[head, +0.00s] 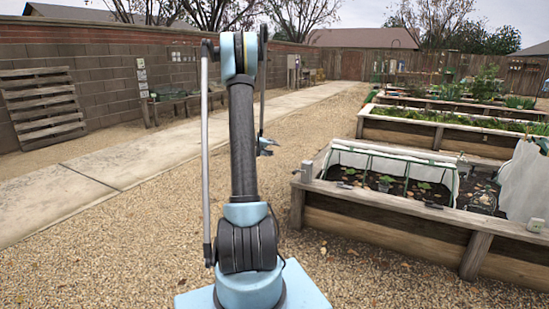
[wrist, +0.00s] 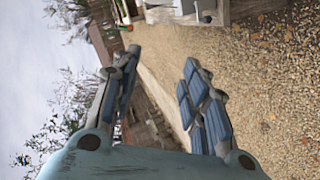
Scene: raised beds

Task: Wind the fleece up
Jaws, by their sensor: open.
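In the head view, a low hooped frame (head: 398,162) with pale green bars stands in the nearest raised bed, right of my arm. White fleece (head: 350,157) shows at its left end and along its edges. The front is open, showing soil and small plants. I cannot make out a winding handle. My gripper (head: 266,146) is left of the bed, above the gravel and partly behind my arm. In the wrist view my gripper (wrist: 160,90) is open and empty, its two padded fingers spread apart with gravel and a wall behind.
The near raised bed (head: 405,208) has a wooden rim and posts. A white sheet (head: 527,180) stands at its right end. More beds (head: 440,128) lie behind. A wooden pallet (head: 42,108) leans on the left wall. Gravel and a concrete path (head: 150,150) are clear.

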